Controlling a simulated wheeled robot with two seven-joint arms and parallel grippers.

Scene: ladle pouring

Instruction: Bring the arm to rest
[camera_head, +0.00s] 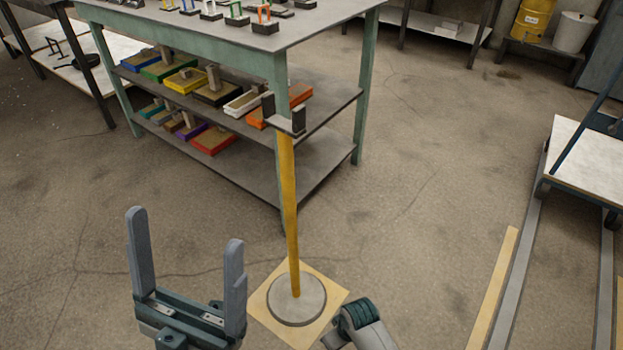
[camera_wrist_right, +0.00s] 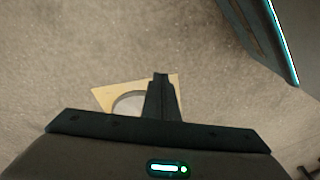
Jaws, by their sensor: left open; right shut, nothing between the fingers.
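My left gripper (camera_head: 185,228) stands at the lower left of the head view, its two grey fingers wide apart with nothing between them. It is left of the yellow post's base and apart from it. My right gripper (camera_wrist_right: 160,78) shows in the right wrist view with its dark fingers together and nothing held. A grey arm part with a dark ribbed joint, which looks like my right arm, shows at the bottom of the head view, right of the post's base. The right fingers are not visible there.
A yellow post (camera_head: 290,210) on a round grey base (camera_head: 297,300) and yellow floor square (camera_head: 262,303) stands upright, its dark forked top empty. Behind it is a green-legged table (camera_head: 320,22) with shelves of coloured trays. A white-topped cart (camera_head: 590,160) stands right.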

